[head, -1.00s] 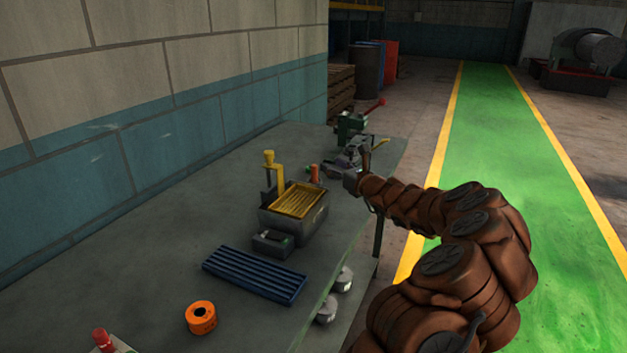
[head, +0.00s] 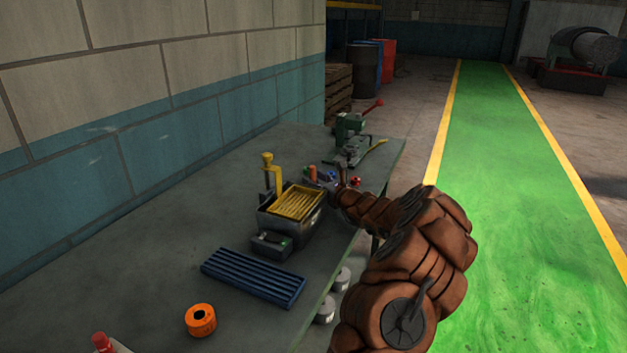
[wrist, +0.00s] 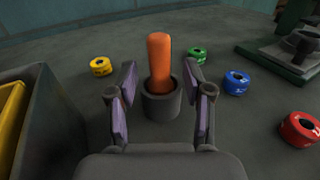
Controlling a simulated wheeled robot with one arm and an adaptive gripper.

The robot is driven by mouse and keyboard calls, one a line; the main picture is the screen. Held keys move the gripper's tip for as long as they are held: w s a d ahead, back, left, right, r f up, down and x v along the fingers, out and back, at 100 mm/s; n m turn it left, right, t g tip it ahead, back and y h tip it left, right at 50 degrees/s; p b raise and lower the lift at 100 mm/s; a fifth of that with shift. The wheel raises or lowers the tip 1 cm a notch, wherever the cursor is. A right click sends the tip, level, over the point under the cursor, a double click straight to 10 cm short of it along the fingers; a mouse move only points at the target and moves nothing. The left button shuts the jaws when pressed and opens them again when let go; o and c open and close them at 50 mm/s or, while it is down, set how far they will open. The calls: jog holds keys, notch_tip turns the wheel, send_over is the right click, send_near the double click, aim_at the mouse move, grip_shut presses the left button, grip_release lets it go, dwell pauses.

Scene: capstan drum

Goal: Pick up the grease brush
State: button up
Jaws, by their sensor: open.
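An orange rounded handle (wrist: 159,62), which looks like the grease brush, stands upright in a dark round cup (wrist: 162,106) in the middle of the wrist view. Its lower end is hidden inside the cup. It also shows small in the head view (head: 312,172), just behind the box with the yellow tray. My gripper (wrist: 160,83) is open, with one finger on each side of the handle and cup in the wrist picture. The fingers look clear of the handle. In the head view my gripper (head: 326,180) is low over the bench, close to the handle.
Yellow (wrist: 101,66), green (wrist: 197,55), blue (wrist: 236,82) and red (wrist: 301,129) rings lie around the cup. A grey box with a yellow tray (head: 300,203) stands close on the left. A green machine (head: 350,126) is behind.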

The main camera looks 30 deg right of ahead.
jog(key=shift+w, duration=1)
grip_shut()
